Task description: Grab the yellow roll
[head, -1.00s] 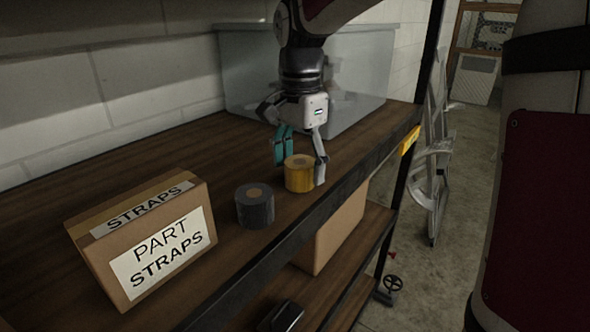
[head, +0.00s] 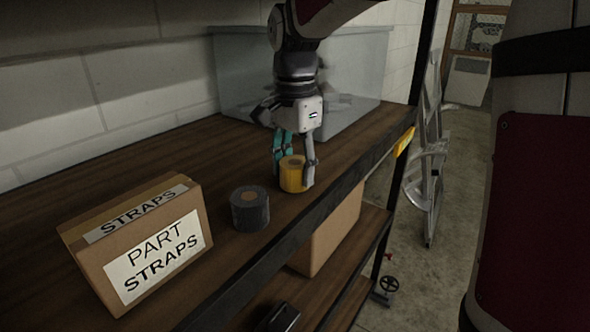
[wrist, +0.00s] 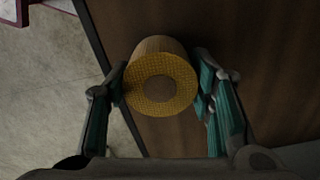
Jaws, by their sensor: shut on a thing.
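The yellow roll (head: 292,177) stands upright on the wooden shelf (head: 345,160), close to its front edge. It also shows in the wrist view (wrist: 160,80), where its round end with a brownish core faces the camera. My gripper (head: 296,166) points down over the roll and is shut on it, with one finger on each side. In the wrist view the teal-padded fingers (wrist: 165,100) flank the roll left and right. The far finger's tip is partly hidden behind the roll in the head view.
A dark grey roll (head: 249,210) stands just left of the yellow roll. A cardboard box marked PART STRAPS (head: 150,250) is farther left. A grey translucent bin (head: 350,75) stands behind my gripper. A lower shelf holds another carton (head: 330,235).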

